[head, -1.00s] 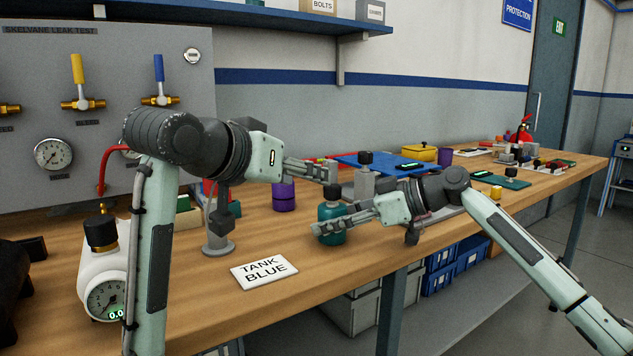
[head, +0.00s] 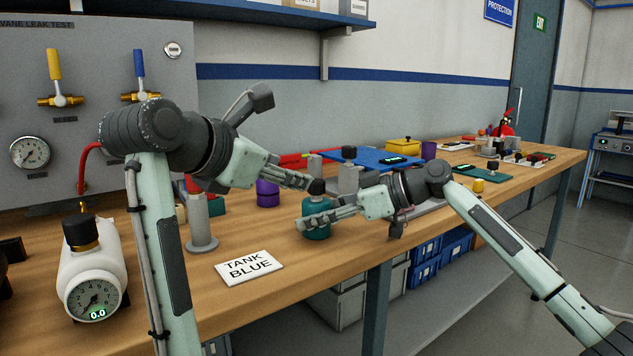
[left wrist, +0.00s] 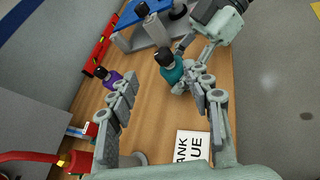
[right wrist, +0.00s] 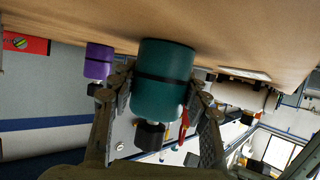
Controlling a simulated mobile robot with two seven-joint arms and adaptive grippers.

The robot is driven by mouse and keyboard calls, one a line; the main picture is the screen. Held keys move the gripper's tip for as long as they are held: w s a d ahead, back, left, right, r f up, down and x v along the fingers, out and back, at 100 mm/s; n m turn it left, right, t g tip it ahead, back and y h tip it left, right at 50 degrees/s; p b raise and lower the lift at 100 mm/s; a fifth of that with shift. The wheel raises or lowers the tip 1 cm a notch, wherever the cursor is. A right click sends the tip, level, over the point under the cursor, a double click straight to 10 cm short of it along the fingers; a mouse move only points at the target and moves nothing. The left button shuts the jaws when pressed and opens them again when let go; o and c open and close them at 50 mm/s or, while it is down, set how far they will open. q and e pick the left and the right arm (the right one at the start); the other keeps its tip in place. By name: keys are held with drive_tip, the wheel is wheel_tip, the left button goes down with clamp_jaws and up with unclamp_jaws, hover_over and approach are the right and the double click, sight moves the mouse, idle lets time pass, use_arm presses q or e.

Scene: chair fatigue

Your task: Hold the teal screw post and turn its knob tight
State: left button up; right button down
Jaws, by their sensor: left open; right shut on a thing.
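The teal screw post (head: 317,222) stands upright on the bench and has a black knob (head: 317,187) on top. My right gripper (head: 302,222) is shut on the post, with a finger on each side of its body in the right wrist view (right wrist: 165,90). My left gripper (head: 306,183) is open beside the knob, its fingertips pointing towards it. In the left wrist view, the knob (left wrist: 164,56) lies ahead of the spread fingers, with nothing between them. In the head view, the left fingertips overlap the knob area, so I cannot tell whether they touch.
A purple post (head: 267,193) stands behind, and a grey post (head: 349,175) to the right. A "TANK BLUE" card (head: 249,267) lies in front on the bench. A white tank with a gauge (head: 95,290) stands at the left. The bench between card and teal post is clear.

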sight(315, 181)
use_arm(q)
drive_tip(key=w+d+f+n, duration=0.1)
drive_tip(key=w, duration=0.2)
drive_tip(key=w+d+f+n, duration=0.1)
drive_tip(key=w+d+f, duration=0.1)
drive_tip(key=w, duration=0.1)
drive_tip(key=w+d+f+n, duration=0.2)
drive_tip(key=w, duration=0.1)
drive_tip(key=shift+w+d, duration=0.1)
drive_tip(key=shift+w, duration=0.3)
